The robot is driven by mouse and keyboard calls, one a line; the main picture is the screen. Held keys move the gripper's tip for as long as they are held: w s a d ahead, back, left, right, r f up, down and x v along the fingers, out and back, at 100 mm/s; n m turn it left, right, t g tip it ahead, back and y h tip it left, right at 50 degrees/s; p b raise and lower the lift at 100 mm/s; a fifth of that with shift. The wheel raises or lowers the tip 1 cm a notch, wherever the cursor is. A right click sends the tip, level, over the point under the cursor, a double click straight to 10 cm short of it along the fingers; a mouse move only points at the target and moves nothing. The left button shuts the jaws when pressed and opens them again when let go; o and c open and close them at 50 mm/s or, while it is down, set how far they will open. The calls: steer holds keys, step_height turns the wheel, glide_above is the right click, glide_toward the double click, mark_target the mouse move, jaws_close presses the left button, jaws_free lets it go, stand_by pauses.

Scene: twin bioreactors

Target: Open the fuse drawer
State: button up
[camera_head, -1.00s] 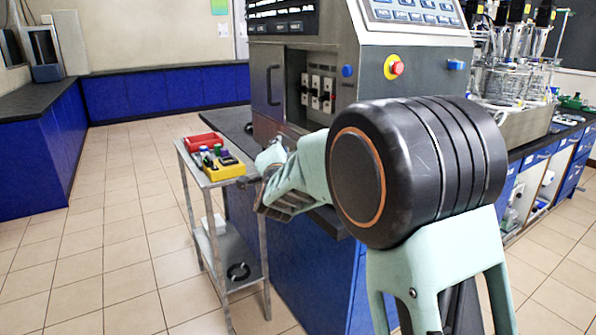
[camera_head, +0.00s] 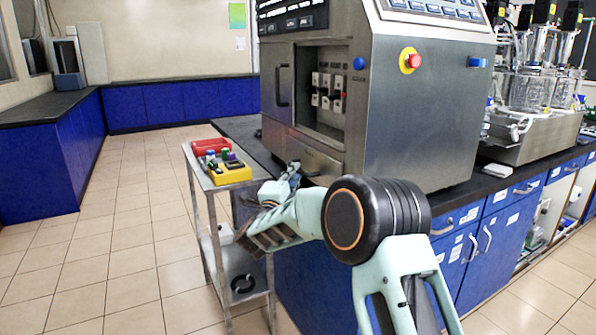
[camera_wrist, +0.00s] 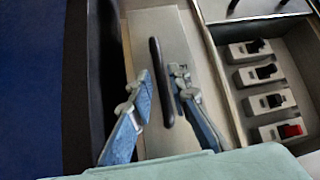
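The fuse drawer (camera_head: 322,166) is a plain metal front low on the grey cabinet, under the open fuse bay, and looks shut. In the wrist view its pale metal front (camera_wrist: 160,20) carries a dark bar handle (camera_wrist: 160,80). My gripper (camera_wrist: 164,85) is open, with one blue-padded finger on each side of the handle. Gaps show between the fingers and the bar; their depth relative to it is hard to tell. In the head view my gripper (camera_head: 290,172) is at the left of the drawer front, small and partly hidden by my arm.
Fuse switches (camera_wrist: 262,73) sit in the bay beside the drawer, one of them red. A red emergency button (camera_head: 411,60) is on the cabinet's side. A cart (camera_head: 203,177) with red and yellow bins stands left of my arm. Open floor lies further left.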

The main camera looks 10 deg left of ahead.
steer(key=shift+x, duration=1.85)
jaws_close()
